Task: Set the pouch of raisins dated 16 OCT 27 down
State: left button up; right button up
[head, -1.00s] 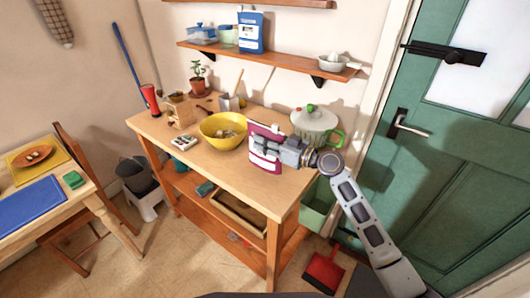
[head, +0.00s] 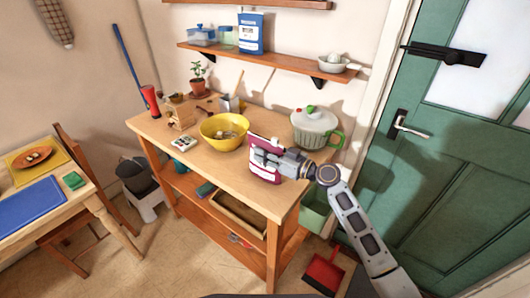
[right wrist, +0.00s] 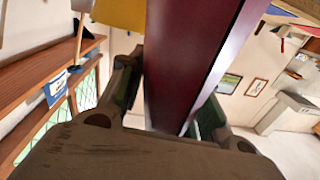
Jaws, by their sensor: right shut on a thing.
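The pouch of raisins (head: 262,173) is purple-red with a white panel and stands upright at the front right of the wooden workbench (head: 225,173) in the head view. Its date is too small to read. My right gripper (head: 267,155) is shut on the upper part of the pouch. The pouch's lower edge looks at or just above the bench top; I cannot tell if it touches. In the right wrist view the pouch (right wrist: 190,60) runs between the two fingers. My left gripper is out of view.
A yellow bowl (head: 222,132) stands left of the pouch, and a lidded pot (head: 315,127) with a green handle behind it on the right. A small white and dark item (head: 184,143) lies further left. Bare bench top lies left of the pouch.

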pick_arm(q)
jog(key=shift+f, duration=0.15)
pick_arm(e)
jog(key=o, duration=1.1)
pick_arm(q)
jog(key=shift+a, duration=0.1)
pick_arm(e)
jog(key=shift+s+d, duration=0.15)
jog(key=shift+d, duration=0.15)
pick_arm(q)
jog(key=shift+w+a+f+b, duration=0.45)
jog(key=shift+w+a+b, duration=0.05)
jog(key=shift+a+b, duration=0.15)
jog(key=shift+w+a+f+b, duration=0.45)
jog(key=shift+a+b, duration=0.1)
jog(key=shift+b, duration=0.1)
pick_arm(e)
jog(key=shift+v, duration=5.7)
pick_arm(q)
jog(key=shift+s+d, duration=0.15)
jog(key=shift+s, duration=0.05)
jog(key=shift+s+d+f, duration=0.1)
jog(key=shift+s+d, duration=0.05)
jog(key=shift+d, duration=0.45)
